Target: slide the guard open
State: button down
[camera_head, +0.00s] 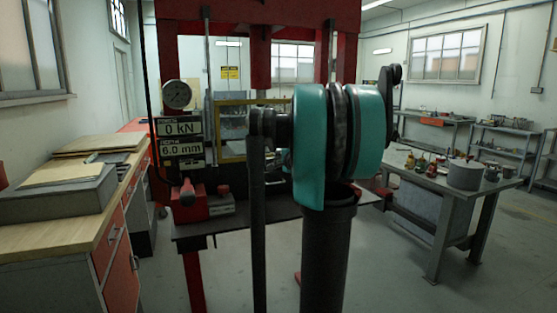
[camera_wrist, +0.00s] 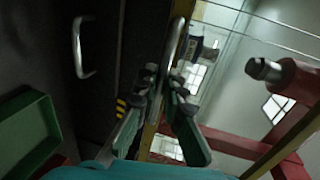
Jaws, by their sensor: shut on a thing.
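The guard (camera_head: 232,101) is a clear panel in a yellow frame on the red press, behind my arm in the head view. In the wrist view, its yellow edge (camera_wrist: 150,137) runs beside my fingers. A pale metal bar handle (camera_wrist: 176,42) rises between the fingertips. My gripper (camera_wrist: 164,82) is shut on this handle, with a finger on each side of it. In the head view my arm hides the gripper, the handle and the right part of the guard.
The red press carries a gauge (camera_head: 176,94) and a readout (camera_head: 181,129) showing 0 kN and 6.0 mm. A wooden-topped bench (camera_head: 60,222) stands left and a grey table (camera_head: 440,183) with tools stands right. Another metal handle (camera_wrist: 79,47) is on a dark surface.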

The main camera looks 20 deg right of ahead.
dwell(0.4)
notch_tip(320, 180, up, 24)
jog(key=shift+r, duration=0.15)
dwell(0.4)
jog(key=c, duration=1.6)
grip_release()
jog(key=v, duration=1.2)
